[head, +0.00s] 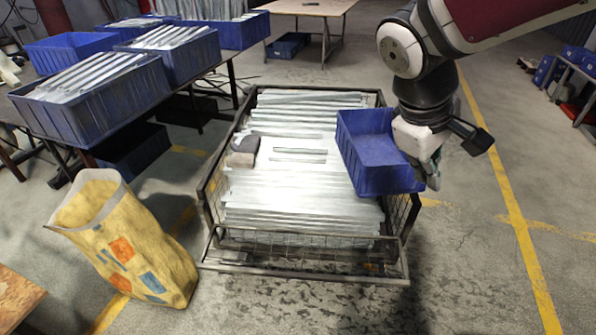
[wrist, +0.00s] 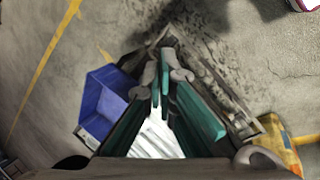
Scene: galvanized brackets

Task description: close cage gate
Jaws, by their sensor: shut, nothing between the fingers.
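The wire cage (head: 207,190) stands on the floor, filled with galvanized brackets (head: 300,205). Its front gate (head: 305,276) shows as a dark framed mesh panel at the near side, low and apparently sloping outward from the cage front. I cannot tell its exact angle. My gripper (head: 432,178) is at the cage's right side, beside a blue bin, and apart from the gate's middle. In the wrist view its fingers (wrist: 163,70) are together with nothing between them. Brackets (wrist: 157,140) show below the fingers there.
An empty blue bin (head: 375,150) rests at the cage's right side, close to my gripper; it also shows in the wrist view (wrist: 104,100). Gloves (head: 243,150) lie on the brackets. A yellow sack (head: 130,240) stands left of the cage. The floor in front and right is clear.

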